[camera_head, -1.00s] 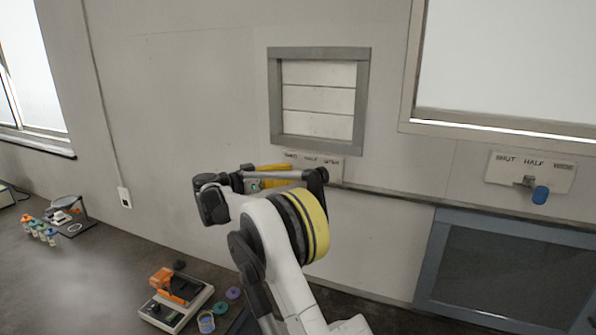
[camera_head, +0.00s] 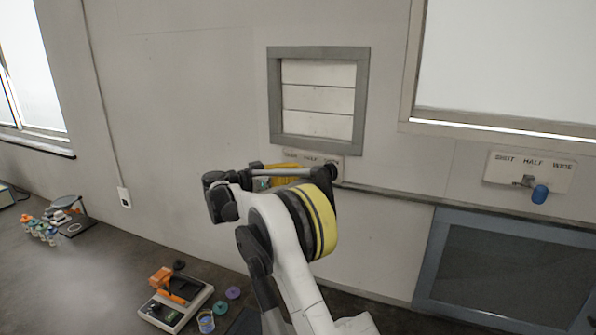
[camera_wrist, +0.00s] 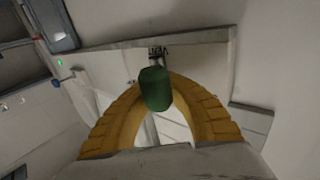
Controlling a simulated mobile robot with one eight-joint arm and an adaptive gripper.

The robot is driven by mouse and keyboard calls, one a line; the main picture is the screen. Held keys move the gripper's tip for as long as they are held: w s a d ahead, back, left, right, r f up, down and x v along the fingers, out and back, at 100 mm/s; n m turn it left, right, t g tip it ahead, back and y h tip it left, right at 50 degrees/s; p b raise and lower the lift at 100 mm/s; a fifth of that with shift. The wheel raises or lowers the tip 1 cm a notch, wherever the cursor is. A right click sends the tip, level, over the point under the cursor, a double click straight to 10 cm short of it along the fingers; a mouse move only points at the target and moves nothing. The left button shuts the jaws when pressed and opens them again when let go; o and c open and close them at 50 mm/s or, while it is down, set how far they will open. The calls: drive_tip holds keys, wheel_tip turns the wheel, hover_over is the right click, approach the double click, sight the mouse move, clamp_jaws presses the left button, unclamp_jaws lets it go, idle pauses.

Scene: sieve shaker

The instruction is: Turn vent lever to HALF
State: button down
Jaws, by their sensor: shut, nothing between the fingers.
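The louvred wall vent (camera_head: 318,98) has flat, closed-looking slats. A label plate (camera_head: 330,165) is just below it, partly hidden by my arm; HALF is readable there. The vent lever is hidden in the head view. In the wrist view a green knob (camera_wrist: 155,90) hangs from a small metal pivot on a pale plate (camera_wrist: 205,65). My gripper (camera_wrist: 165,76) has its yellow fingers arched together at the knob, which overlaps their tips in the picture. The jaws are shut with nothing held; whether they touch the knob is unclear. My gripper also shows below the vent (camera_head: 285,175).
A second plate (camera_head: 505,170), marked SHUT HALF WIDE, carries a blue-knobbed lever (camera_head: 540,194) at right, above a dark framed panel (camera_head: 505,270). A rail runs along the wall. An orange-topped device (camera_head: 178,285) and small jars stand on the bench at lower left.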

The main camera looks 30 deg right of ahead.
drive_tip(key=shift+f, duration=0.15)
drive_tip(key=n+t, duration=0.1)
drive_tip(key=s+n+t+b, duration=0.1)
drive_tip(key=t, duration=0.1)
drive_tip(key=shift+f, duration=0.1)
drive_tip(key=n+t+b, duration=0.1)
drive_tip(key=t, duration=0.1)
drive_tip(key=s+n+t+y, duration=0.1)
drive_tip(key=t, duration=0.1)
drive_tip(key=shift+d+n+b, duration=0.2)
drive_tip(key=shift+n+b, duration=0.15)
drive_tip(key=shift+n, duration=0.05)
drive_tip(key=shift+s, duration=0.1)
drive_tip(key=shift+s+d+b, duration=0.25)
drive_tip(key=shift+s+b, duration=0.1)
drive_tip(key=c, duration=1.8)
unclamp_jaws()
drive_tip(key=shift+o, duration=1)
drive_tip(key=shift+d, duration=0.15)
drive_tip(key=shift+w, duration=0.1)
